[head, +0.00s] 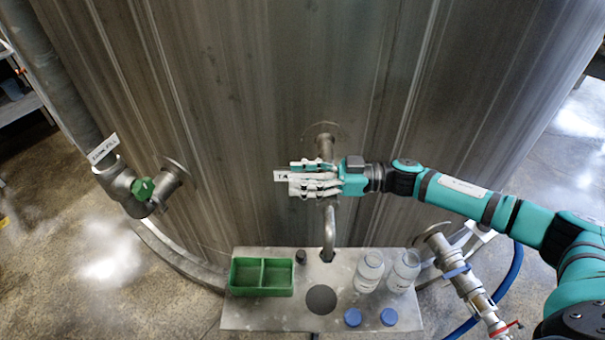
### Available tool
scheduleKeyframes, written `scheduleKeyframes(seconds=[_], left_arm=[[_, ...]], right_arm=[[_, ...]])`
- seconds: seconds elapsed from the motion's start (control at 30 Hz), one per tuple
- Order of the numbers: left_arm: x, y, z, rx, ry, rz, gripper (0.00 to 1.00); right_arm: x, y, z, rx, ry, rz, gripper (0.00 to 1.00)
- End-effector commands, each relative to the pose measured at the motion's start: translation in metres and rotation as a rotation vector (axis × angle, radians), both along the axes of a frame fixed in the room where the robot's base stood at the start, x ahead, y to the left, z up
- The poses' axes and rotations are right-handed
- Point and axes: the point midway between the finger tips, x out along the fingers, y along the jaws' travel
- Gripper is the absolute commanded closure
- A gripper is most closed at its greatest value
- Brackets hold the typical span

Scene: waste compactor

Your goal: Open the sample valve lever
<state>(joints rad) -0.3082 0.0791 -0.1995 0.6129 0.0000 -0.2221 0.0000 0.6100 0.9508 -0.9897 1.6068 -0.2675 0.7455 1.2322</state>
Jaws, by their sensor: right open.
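The sample valve is the metal tap on the tank, with a round flange (325,131) above and a bent spout (329,235) pointing down. My right gripper (303,179) reaches in from the right and lies across the tap's body, with its fingers pointing left. It is open. It covers the middle of the tap, and I cannot make out the lever or whether the fingers touch it. A partly hidden white label (281,176) shows at the fingertips. My left gripper is not in view.
Below the spout, a metal shelf (270,312) holds a green divided tray (261,277), two clear bottles (369,272) and two blue caps (353,317). A green-handled valve (143,189) is at left, and a red-handled valve (503,328) at lower right. The tank wall (240,90) stands close behind.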

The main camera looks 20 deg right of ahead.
Motion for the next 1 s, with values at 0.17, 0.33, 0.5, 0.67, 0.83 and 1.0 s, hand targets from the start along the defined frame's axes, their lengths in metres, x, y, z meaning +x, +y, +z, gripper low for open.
scheduleKeyframes(seconds=[0.17,0.33,0.5,0.67,0.83,1.0], left_arm=[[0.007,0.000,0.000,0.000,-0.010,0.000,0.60],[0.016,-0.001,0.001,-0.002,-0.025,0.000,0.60],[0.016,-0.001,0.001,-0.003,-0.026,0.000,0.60],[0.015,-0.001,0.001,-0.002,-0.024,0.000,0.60],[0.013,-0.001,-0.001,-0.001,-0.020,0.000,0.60],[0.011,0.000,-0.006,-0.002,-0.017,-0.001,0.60]], right_arm=[[0.000,0.000,0.000,0.000,0.000,0.000,0.81],[0.000,0.000,0.000,0.000,0.000,0.000,1.00],[0.000,0.000,0.000,0.000,-0.001,0.000,1.00],[0.000,-0.001,0.000,0.000,-0.001,0.000,1.00],[-0.001,0.000,0.000,-0.001,-0.002,0.019,1.00],[-0.004,0.000,-0.001,-0.001,-0.004,0.083,1.00]])
